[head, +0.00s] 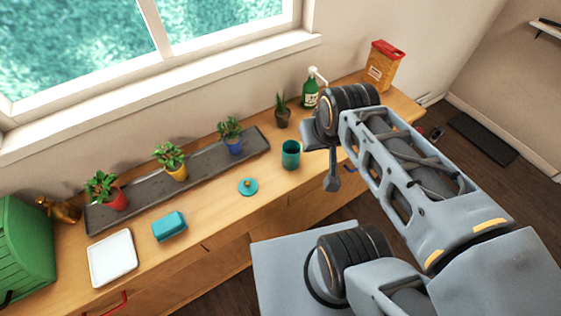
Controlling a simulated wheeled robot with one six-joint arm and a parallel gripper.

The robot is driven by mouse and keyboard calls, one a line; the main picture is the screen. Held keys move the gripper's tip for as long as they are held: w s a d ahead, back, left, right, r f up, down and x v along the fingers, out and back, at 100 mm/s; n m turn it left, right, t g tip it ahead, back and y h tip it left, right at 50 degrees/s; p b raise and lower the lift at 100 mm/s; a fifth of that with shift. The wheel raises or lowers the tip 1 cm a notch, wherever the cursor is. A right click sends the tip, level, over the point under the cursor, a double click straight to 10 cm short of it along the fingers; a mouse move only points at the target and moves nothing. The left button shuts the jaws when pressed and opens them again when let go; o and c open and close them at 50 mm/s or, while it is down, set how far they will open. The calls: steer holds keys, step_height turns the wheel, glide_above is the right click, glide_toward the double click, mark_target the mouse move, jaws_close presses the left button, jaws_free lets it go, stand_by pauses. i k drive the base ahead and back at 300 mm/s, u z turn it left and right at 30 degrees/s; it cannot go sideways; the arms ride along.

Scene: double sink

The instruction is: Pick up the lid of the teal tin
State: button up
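The teal lid (248,187) is a small round disc with a gold knob, lying flat on the wooden counter. The teal tin (291,155) stands upright and open-topped to the right of the lid and a little farther back, apart from it. My gripper (325,163) is to the right of the tin, partly hidden behind my arm's wrist joint. It is apart from the lid, and its finger opening is not clear from here. I see nothing held in it.
A dark tray (205,165) with several potted plants runs along the window wall. A teal box (169,226) and a white dish (112,257) lie left of the lid. A small potted plant (282,116) stands behind the tin. Bare counter surrounds the lid.

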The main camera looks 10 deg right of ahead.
mark_target(248, 187)
steer(key=k, duration=0.4)
steer(key=u, duration=1)
